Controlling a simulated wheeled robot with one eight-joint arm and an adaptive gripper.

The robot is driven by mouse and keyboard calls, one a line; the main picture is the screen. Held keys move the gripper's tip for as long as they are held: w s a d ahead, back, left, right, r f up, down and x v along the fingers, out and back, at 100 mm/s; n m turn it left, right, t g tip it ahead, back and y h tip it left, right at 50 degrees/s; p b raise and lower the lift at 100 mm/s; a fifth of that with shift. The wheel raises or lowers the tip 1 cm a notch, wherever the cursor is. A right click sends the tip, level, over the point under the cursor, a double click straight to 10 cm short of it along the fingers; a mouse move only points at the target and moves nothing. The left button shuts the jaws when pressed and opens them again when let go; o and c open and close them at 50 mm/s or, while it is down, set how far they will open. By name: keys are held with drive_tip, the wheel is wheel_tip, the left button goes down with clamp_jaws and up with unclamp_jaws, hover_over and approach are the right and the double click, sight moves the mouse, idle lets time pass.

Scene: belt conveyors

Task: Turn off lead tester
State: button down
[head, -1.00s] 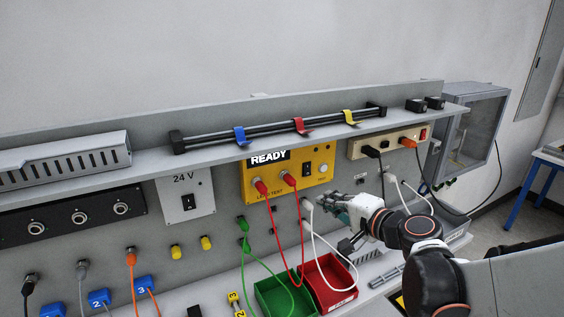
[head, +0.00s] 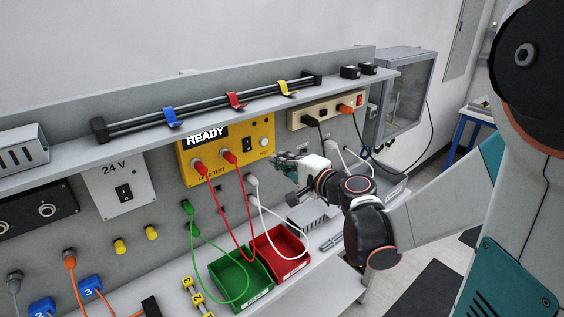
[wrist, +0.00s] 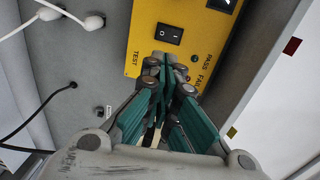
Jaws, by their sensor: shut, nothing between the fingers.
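The lead tester (head: 215,165) is a yellow panel on the grey wall, with a lit READY display (head: 206,136) and two red plugs in its lower left. Its black rocker switch (head: 246,144) is right of the display and also shows in the wrist view (wrist: 168,34). A round pale test button (head: 264,141) is right of the switch. My gripper (head: 275,161) is just right of and below the panel. In the wrist view my gripper (wrist: 168,60) is shut and empty, its tips pointing towards the panel just short of the switch. Contact cannot be told.
A shelf with a black rail (head: 215,105) juts out above the tester. White and red cables hang beside my gripper. A beige socket strip (head: 325,114) is to the right. Green (head: 262,276) and red (head: 303,260) bins stand on the bench below.

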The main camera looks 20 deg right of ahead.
sight(252, 147)
drive_tip(key=b+x, duration=0.1)
drive_tip(key=x, duration=0.9)
drive_tip(key=shift+w, duration=0.1)
drive_tip(key=shift+w+a+f+b, duration=0.15)
drive_tip(key=shift+w+b, duration=0.1)
drive_tip(key=shift+b, duration=0.15)
drive_tip(key=shift+s, duration=0.1)
